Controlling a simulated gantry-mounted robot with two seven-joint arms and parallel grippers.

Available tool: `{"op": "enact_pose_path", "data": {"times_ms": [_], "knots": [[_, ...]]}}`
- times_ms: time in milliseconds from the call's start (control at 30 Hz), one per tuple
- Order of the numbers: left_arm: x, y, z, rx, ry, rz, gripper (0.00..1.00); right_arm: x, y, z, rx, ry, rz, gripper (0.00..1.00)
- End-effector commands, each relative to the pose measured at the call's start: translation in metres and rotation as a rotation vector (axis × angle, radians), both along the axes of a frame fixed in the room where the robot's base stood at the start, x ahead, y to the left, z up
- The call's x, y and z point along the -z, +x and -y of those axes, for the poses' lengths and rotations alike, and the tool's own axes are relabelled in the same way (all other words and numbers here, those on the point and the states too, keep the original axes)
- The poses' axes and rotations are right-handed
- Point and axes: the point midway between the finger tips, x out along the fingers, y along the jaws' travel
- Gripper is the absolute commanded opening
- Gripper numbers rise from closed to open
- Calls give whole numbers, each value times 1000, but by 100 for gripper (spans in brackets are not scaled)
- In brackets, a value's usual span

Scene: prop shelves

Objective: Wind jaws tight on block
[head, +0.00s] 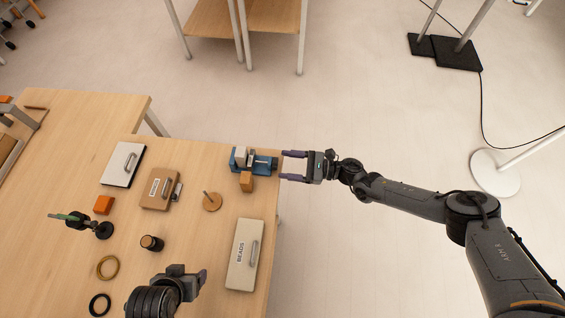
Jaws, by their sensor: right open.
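The blue vise (265,164) stands near the far right corner of the wooden table, with a screw end facing right. A pale block (240,156) sits at the vise's left part; I cannot tell how firmly the jaws touch it. A brown-orange wooden block (247,181) is just in front of the vise. My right gripper (294,166) is open and empty, right beside the vise's right end at the table edge, its purple fingers pointing left. My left gripper (203,277) is at the bottom over the table; its fingers are mostly hidden.
A brown box (160,188), a white box (123,164), a peg on a round base (212,202), a dark jar (152,243) and rings (108,267) lie left.

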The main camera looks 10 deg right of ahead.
Motion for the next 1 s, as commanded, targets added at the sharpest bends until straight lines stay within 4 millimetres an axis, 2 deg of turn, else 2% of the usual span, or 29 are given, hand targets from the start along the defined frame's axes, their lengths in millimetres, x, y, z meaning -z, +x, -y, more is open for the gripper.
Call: {"op": "enact_pose_path", "data": {"times_ms": [200, 567, 933, 1000], "knots": [[0, 0, 0, 0, 0, 0, 68, 0, 6, -18, -1, 1, 1, 68], [0, 0, 0, 0, 0, 0, 68, 0, 7, -20, 1, 0, 0, 68], [0, 0, 0, 0, 0, 0, 68, 0, 7, -20, 0, 0, 0, 13], [0, 0, 0, 0, 0, 0, 68, 0, 7, -20, 1, 2, -7, 13]]}}
